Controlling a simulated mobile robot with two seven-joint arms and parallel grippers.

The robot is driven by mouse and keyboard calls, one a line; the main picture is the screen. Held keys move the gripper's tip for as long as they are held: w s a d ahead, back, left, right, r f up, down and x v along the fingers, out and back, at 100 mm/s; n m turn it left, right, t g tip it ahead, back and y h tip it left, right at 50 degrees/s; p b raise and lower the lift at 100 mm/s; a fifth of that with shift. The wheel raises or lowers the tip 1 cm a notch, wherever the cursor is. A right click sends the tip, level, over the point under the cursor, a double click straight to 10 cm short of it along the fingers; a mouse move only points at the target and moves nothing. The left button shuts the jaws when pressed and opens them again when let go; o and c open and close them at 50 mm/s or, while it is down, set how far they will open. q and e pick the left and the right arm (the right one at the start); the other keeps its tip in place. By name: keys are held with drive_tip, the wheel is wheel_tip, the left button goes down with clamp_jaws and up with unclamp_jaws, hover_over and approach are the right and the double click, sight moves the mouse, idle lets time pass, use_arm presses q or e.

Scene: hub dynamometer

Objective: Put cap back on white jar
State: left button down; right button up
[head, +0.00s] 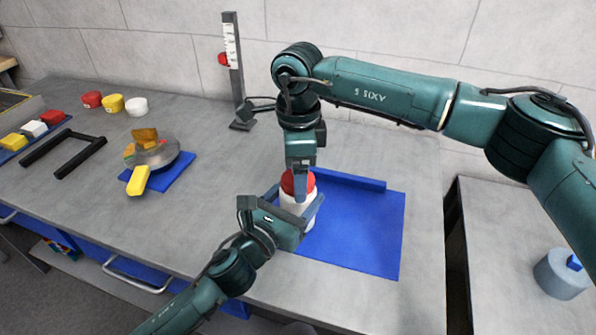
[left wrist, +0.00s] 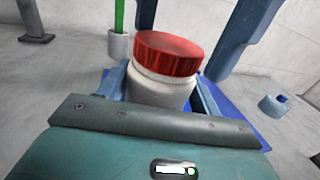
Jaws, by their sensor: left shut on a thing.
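The white jar (head: 297,201) stands upright at the left edge of the blue mat (head: 365,226). My left gripper (head: 295,212) is shut around the jar's body from the front left. My right gripper (head: 301,185) points down from above at the cap, one finger in front of it. In the left wrist view its blue fingers stand on either side of the cap; whether they touch it is unclear.
A post with a scale (head: 233,70) stands behind. To the left are a round metal device with yellow parts (head: 153,153), a black handle frame (head: 64,156), and red, yellow and white caps (head: 113,103). A grey pot (head: 562,273) is on the right table. The mat's right side is clear.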

wheel_tip(320, 180, up, 11)
drive_tip(key=shift+r, duration=0.15)
use_arm(q)
drive_tip(key=shift+c, duration=1.2)
unclamp_jaws()
drive_tip(key=b+v, duration=0.1)
drive_tip(key=v, duration=1.1)
drive_tip(key=shift+s+f, duration=0.1)
drive_tip(key=shift+s, duration=0.05)
drive_tip(key=shift+s+a, duration=0.3)
drive_tip(key=shift+s, duration=0.05)
use_arm(e)
drive_tip(key=shift+f, duration=0.8)
drive_tip(key=shift+r, duration=0.1)
